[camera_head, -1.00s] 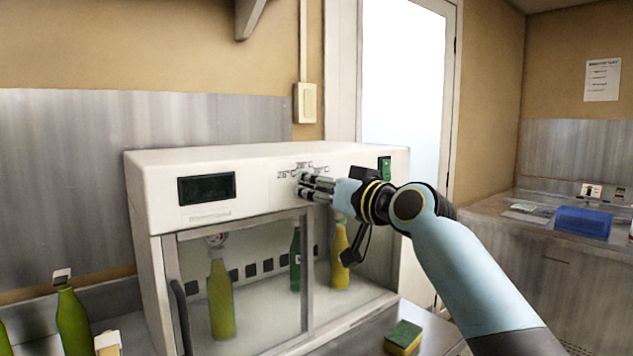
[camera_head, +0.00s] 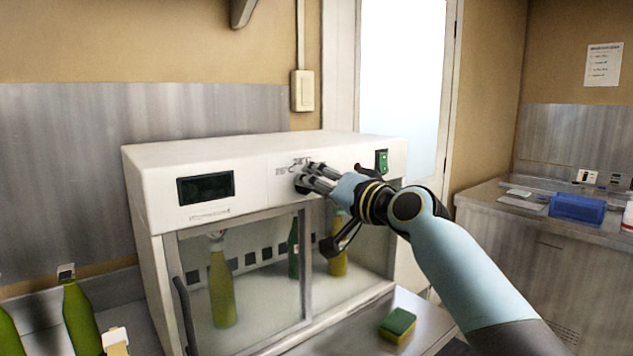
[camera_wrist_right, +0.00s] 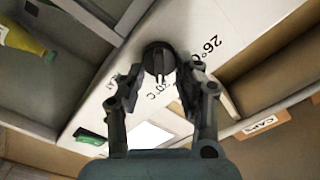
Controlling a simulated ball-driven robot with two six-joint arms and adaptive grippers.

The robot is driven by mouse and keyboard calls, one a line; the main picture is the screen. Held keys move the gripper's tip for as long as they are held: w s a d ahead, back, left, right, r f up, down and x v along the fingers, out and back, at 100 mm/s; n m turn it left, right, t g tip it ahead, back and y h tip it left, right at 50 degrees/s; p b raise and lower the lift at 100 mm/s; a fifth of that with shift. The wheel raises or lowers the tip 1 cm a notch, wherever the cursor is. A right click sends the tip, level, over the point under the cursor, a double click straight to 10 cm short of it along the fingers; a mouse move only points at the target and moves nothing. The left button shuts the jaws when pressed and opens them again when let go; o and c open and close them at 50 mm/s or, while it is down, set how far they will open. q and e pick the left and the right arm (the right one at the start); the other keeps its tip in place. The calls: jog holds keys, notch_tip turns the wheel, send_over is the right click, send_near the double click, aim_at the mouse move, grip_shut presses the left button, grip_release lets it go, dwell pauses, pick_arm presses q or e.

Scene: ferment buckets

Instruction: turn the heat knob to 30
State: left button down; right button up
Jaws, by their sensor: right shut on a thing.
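The heat knob (camera_wrist_right: 158,58) is a dark round knob with a pale pointer line on the white front panel of the cabinet (camera_head: 255,188). My right gripper (camera_head: 306,178) reaches in from the right. In the right wrist view my right gripper (camera_wrist_right: 160,76) has a finger on each side of the knob, shut on it. A 26°C mark (camera_wrist_right: 212,46) is printed to the right of the knob, and another mark, seemingly 30°C (camera_wrist_right: 160,90), is just below it, partly hidden. My left gripper is out of view.
A dark display (camera_head: 206,188) is left on the panel and a green switch (camera_head: 381,161) right. Bottles stand behind the glass doors. A sponge (camera_head: 397,325) lies on the counter in front. Green bottles (camera_head: 80,320) stand at front left.

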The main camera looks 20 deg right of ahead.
dwell(0.3)
jog(key=o, duration=1)
jog(key=shift+o, duration=0.2)
jog(key=v, duration=1.2)
